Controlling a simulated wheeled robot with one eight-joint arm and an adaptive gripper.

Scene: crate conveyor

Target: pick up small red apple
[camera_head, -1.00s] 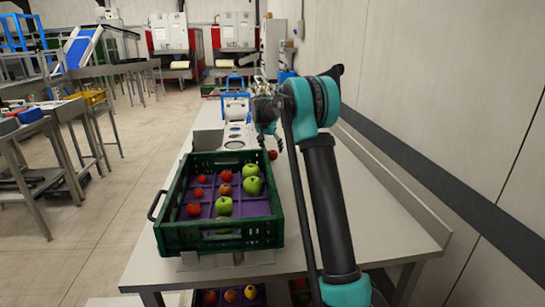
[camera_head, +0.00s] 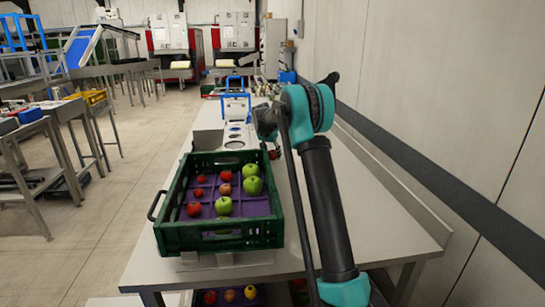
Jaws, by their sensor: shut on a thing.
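A small red apple (camera_head: 274,154) shows just beyond the crate's far right corner, partly hidden by my arm. My gripper (camera_head: 266,147) is at this apple, mostly hidden behind my wrist, and is shut on it. Whether the apple touches the table cannot be made out. Several other red apples (camera_head: 194,209) lie in the left and middle of the green crate (camera_head: 220,238), on a purple tray insert. Green apples (camera_head: 252,186) lie on the crate's right side.
The crate stands on a long pale table (camera_head: 350,220), with bare tabletop to its right. A wall (camera_head: 440,120) runs along the table's right side. Beyond the crate are a panel with round openings (camera_head: 236,136) and a blue-framed device (camera_head: 235,106). More fruit (camera_head: 230,296) shows below the table.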

